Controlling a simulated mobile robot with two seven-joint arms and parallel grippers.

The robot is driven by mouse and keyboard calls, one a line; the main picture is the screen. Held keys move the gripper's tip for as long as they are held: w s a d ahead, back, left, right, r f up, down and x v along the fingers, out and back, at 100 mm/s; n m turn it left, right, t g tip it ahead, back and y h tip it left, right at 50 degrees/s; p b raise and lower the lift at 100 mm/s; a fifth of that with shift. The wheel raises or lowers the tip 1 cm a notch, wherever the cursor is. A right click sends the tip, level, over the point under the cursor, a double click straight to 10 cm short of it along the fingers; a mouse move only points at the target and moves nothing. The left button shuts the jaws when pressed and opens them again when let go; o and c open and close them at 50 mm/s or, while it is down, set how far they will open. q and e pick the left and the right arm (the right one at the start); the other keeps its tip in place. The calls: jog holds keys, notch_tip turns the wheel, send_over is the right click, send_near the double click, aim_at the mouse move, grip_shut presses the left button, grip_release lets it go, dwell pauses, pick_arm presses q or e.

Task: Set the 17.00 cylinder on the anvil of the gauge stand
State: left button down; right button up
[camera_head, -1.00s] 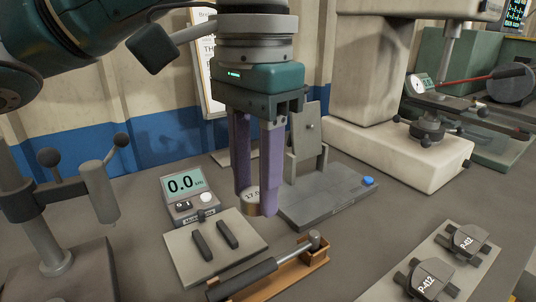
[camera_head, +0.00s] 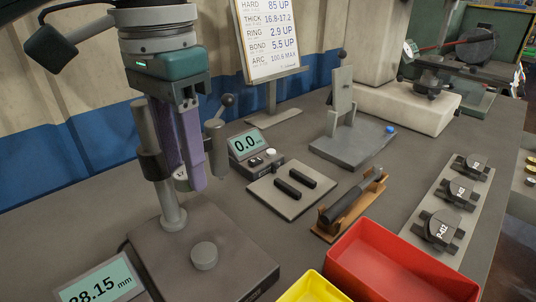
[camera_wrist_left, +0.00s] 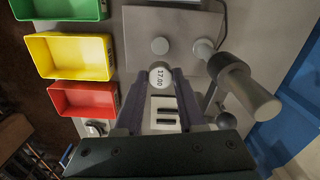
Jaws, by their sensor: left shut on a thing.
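The 17.00 cylinder (camera_wrist_left: 160,76) is a short metal piece with "17.00" on its pale top face. My left gripper (camera_head: 186,184) is shut on it, with a purple finger on each side. In the head view the fingers mostly hide the cylinder (camera_head: 181,178). The gauge stand (camera_head: 238,268) has a dark base and an upright column. Its anvil (camera_head: 204,256), a bare round grey stub, also shows in the left wrist view (camera_wrist_left: 160,45). The cylinder is held above the base level, apart from the anvil and behind it in the head view. My right gripper is not in view.
The stand's display (camera_head: 98,286) reads 38.15 mm. Its column (camera_head: 168,200) stands close to my left fingers. A 0.0 meter (camera_head: 248,146), a grey plate with two black bars (camera_head: 318,181), and red (camera_head: 390,262) and yellow (camera_head: 310,290) bins lie to the right.

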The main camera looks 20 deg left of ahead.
pick_arm(q)
jog(key=b, duration=0.1)
send_over(204, 251)
notch_tip(204, 251, down, 8)
jog(key=shift+f, duration=0.1)
notch_tip(204, 251, down, 4)
jog(key=shift+s+f+b, duration=0.1)
jog(key=shift+b, duration=0.6)
jog(key=shift+f, duration=0.3)
jog(key=shift+f, duration=0.1)
jog(key=c, duration=0.5)
grip_release()
